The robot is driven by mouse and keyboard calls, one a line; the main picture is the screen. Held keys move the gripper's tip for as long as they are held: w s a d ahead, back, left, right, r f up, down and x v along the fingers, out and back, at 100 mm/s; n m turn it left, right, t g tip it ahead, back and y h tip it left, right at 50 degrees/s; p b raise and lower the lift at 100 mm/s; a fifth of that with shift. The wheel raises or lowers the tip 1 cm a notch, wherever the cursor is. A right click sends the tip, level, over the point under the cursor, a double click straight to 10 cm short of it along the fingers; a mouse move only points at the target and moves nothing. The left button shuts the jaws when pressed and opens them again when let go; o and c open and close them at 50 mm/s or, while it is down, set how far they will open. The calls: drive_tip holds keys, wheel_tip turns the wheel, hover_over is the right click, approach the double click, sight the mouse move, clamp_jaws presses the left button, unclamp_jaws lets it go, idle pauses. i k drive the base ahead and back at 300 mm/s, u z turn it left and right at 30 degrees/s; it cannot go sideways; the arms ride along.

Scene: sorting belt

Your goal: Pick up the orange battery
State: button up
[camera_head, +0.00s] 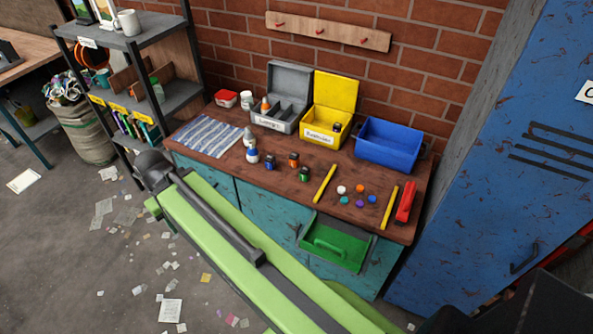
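The orange battery (293,159), orange with a dark part, stands upright on the wooden bench top (225,172), left of the near yellow strip. A dark blue battery (270,163) stands to its left, and a green one (304,174) stands just in front and to its right. My green arm crosses the lower middle of the view and ends at a dark grey joint near the bench's left front corner. My gripper's fingers do not show, and nothing touches the orange battery.
Behind stand a grey compartment box (283,122), an open yellow labelled box (325,137) and a blue bin (388,146). Coloured caps (359,188) lie between two yellow strips (324,184). A green tray (334,245) sits at the front.

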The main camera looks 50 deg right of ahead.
sight(294, 158)
drive_tip(key=z, duration=0.15)
drive_tip(key=i, duration=0.95)
drive_tip(key=u, duration=0.05)
